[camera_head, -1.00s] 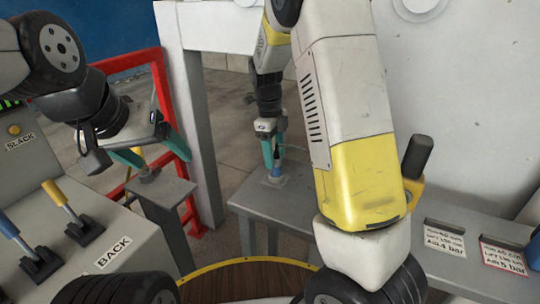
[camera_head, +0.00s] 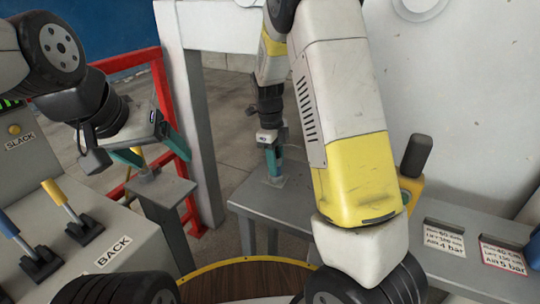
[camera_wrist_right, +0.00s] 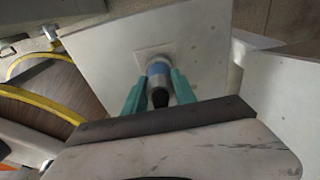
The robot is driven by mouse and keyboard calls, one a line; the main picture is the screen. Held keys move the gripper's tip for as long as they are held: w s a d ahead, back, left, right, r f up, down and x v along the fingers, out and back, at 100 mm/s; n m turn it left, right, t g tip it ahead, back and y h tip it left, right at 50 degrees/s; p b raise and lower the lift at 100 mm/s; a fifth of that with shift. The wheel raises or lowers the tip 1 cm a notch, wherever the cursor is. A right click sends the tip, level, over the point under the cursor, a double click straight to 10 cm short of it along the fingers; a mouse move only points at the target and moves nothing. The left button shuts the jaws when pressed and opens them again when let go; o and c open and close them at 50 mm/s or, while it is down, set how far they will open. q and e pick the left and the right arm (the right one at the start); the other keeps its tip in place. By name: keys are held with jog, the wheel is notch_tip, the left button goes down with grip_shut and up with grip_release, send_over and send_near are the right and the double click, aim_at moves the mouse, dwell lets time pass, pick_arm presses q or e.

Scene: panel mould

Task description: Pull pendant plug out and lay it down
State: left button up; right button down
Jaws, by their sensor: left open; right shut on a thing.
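The pendant plug (camera_wrist_right: 158,72), with a blue ring and a black end, stands at a small pale square plate (camera_wrist_right: 150,53) on the grey bench (camera_head: 250,203). My right gripper (camera_head: 274,170) is over that bench and shut on the plug. In the right wrist view its teal fingers (camera_wrist_right: 160,88) lie on both sides of the plug. The plug seems to be at the plate; I cannot tell how deep it sits. In the head view the fingers mostly hide it.
A control console (camera_head: 90,235) with a yellow and a blue lever stands at the left. A red rail (camera_head: 163,85) and a grey post (camera_head: 195,110) are behind my left gripper. A yellow item with a black handle (camera_head: 416,155) and pressure labels (camera_head: 445,240) are at the right.

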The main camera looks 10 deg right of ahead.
jog(key=shift+r, duration=0.1)
jog(key=shift+r, duration=2.6)
jog(key=shift+r, duration=2)
